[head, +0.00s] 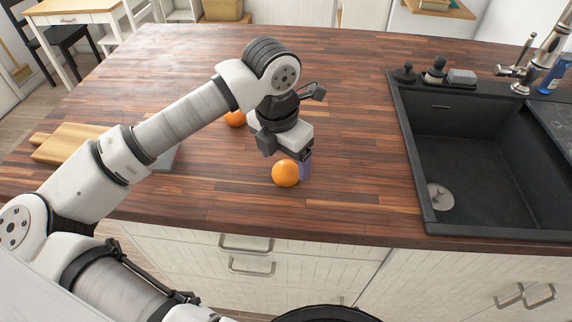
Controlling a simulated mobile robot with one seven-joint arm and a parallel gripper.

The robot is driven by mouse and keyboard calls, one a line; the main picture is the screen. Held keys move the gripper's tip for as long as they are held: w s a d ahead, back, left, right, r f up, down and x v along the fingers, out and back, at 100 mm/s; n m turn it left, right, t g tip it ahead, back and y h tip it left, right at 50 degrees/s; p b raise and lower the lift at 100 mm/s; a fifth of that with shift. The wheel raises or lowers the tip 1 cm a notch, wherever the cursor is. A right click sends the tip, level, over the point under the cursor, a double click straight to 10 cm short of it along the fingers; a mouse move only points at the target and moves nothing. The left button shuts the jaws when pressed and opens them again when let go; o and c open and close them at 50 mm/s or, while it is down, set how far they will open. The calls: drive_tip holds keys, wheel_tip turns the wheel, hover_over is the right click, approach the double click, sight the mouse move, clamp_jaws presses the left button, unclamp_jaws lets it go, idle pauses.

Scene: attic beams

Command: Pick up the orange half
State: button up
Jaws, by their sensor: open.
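An orange fruit (286,173) rests on the wooden counter near its front edge. It looks round from here, and I cannot tell whether it is a whole orange or a half. A second orange fruit (235,118) lies farther back and to the left, partly hidden by my arm. I cannot tell its full shape either. My gripper (287,160) is open, pointing down right at the front orange. One finger shows just right of this orange, the other to its upper left. I cannot tell whether either finger touches it.
A wooden cutting board (72,143) lies on the counter (350,140) at the left, with a grey flat item (167,158) partly behind my arm. A black sink (470,150) with a tap (540,60) is at the right. The counter's middle and back are clear.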

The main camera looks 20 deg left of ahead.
sight(285, 165)
drive_tip(key=shift+w+d+f, duration=0.1)
drive_tip(key=shift+w+f, duration=0.05)
drive_tip(key=shift+f, duration=1.35)
drive_tip(key=c, duration=1)
drive_tip(key=shift+r, duration=0.1)
